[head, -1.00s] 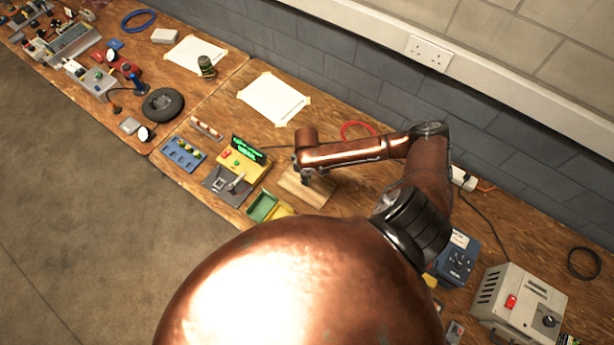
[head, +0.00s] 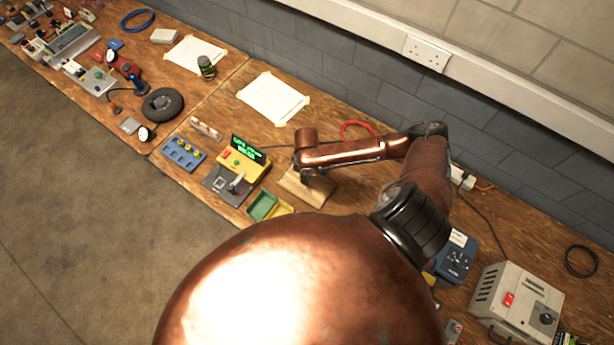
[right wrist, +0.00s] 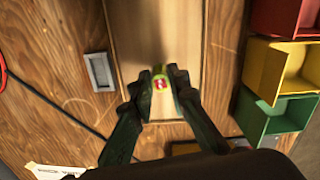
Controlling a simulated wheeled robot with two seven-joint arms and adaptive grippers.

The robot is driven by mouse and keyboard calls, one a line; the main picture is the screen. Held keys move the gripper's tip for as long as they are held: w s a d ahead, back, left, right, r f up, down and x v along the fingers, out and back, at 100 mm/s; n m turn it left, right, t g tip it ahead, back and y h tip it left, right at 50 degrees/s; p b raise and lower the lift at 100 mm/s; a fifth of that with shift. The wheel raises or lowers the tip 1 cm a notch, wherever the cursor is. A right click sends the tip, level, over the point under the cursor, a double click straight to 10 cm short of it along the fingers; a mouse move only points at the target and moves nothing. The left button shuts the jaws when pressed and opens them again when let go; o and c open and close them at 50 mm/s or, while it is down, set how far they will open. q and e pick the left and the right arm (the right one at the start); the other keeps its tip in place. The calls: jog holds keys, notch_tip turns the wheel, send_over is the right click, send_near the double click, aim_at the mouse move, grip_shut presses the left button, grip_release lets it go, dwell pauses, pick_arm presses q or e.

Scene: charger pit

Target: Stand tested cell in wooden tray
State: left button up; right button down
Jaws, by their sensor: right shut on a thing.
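My right gripper (right wrist: 160,88) is shut on a cell (right wrist: 160,80), whose green-yellow top with a red and white mark shows between the fingertips in the right wrist view. The pale wooden tray (right wrist: 150,28) lies under and beyond the fingers there. In the head view the tray (head: 298,188) sits on the bench beneath my right arm, partly covered by it. The cell is hidden in the head view. Whether its lower end touches the tray cannot be told. My left gripper is not in view.
Red (right wrist: 282,16), yellow (right wrist: 270,66) and green (right wrist: 268,115) bins stand right of the tray in the wrist view. A yellow tester (head: 240,162) and a blue rack (head: 184,153) stand left of the tray in the head view.

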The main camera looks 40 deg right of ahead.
jog(key=shift+f+p, duration=0.35)
jog(key=shift+f, duration=0.5)
dwell(0.7)
jog(key=c, duration=1.8)
grip_release()
jog(key=shift+o, duration=0.2)
jog(key=shift+r, duration=0.1)
jog(key=shift+r+p, duration=3.45)
jog(key=shift+p, duration=0.75)
jog(key=shift+f, duration=0.1)
notch_tip(320, 180, down, 5)
jog(key=b, duration=0.6)
jog(key=shift+f, duration=0.15)
